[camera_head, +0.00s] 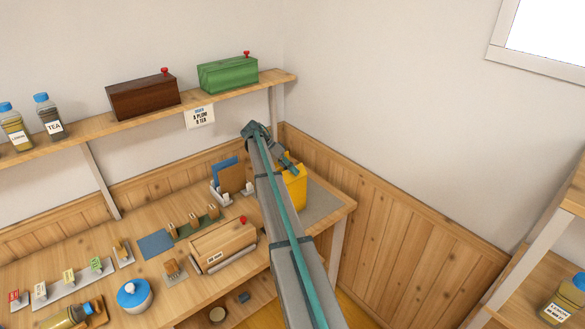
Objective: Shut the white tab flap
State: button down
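A row of small upright tabs stands on a pale strip at the lower left of the workbench: a red one, a white one (41,290), a yellow one and a green one. The white tab is between the red and the yellow. I cannot tell at this size whether it is a flap or how far it is open. My arm reaches up from the bottom and bends near the shelf's right end. Its end, my gripper (290,165), seems to be by the yellow container (294,189), far from the tabs. Its fingers cannot be made out.
Brown (143,97) and green (228,75) boxes stand on the wall shelf (180,110).

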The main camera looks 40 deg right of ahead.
dwell(0.3)
jog(key=c, duration=1.3)
grip_release()
jog(key=shift+c, duration=0.2)
jog(key=b, duration=0.4)
jog(key=shift+s+f+t+b, duration=0.1)
jog(key=shift+f+t+b, duration=0.2)
jog(key=shift+b, duration=0.05)
